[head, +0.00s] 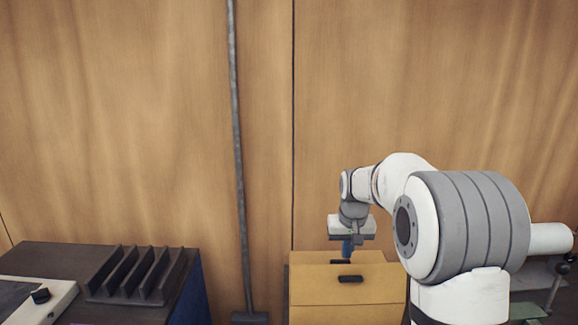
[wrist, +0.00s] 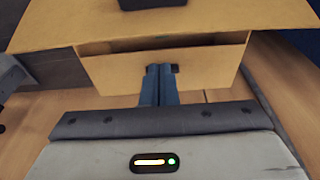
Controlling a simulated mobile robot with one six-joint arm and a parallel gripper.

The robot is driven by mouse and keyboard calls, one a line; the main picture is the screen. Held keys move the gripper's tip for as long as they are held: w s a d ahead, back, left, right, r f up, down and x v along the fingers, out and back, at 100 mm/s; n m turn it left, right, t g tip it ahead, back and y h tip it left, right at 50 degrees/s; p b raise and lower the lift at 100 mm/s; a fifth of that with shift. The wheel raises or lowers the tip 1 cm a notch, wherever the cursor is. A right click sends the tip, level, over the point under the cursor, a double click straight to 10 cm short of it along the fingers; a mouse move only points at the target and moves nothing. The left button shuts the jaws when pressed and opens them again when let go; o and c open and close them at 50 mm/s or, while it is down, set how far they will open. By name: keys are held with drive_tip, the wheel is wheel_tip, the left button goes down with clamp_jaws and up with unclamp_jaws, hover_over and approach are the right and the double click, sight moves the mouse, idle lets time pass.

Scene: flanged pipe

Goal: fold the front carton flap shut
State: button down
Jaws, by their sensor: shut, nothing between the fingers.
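The carton (head: 340,296) is tan and stands low, right of centre in the head view. Its upper panel and side show, each with a dark piece on it. In the wrist view, a broad tan panel (wrist: 215,18) fills the top. A narrower tan flap (wrist: 215,72) lies below it, with a dark gap between them. Which one is the front flap I cannot tell for sure. My gripper (head: 347,256) points down over the carton. Its blue fingers are shut and empty in the wrist view (wrist: 160,70), overlapping the flap's middle; contact is unclear.
A dark bench (head: 60,258) with a ridged black rack (head: 140,275) stands at left. A thin grey pole (head: 238,150) rises from a dark base between bench and carton. A wooden wall is behind. Metal and green equipment (head: 530,308) sits at lower right.

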drive_tip(key=shift+f, duration=0.15)
idle(0.5)
wheel_tip(320, 180, down, 11)
drive_tip(key=b, duration=0.7)
drive_tip(key=shift+s+b, duration=0.1)
drive_tip(key=shift+b, duration=0.25)
idle(1.3)
drive_tip(key=shift+s, duration=0.1)
wheel_tip(320, 180, up, 9)
drive_tip(key=p, duration=0.6)
drive_tip(key=shift+w, duration=0.2)
idle(0.5)
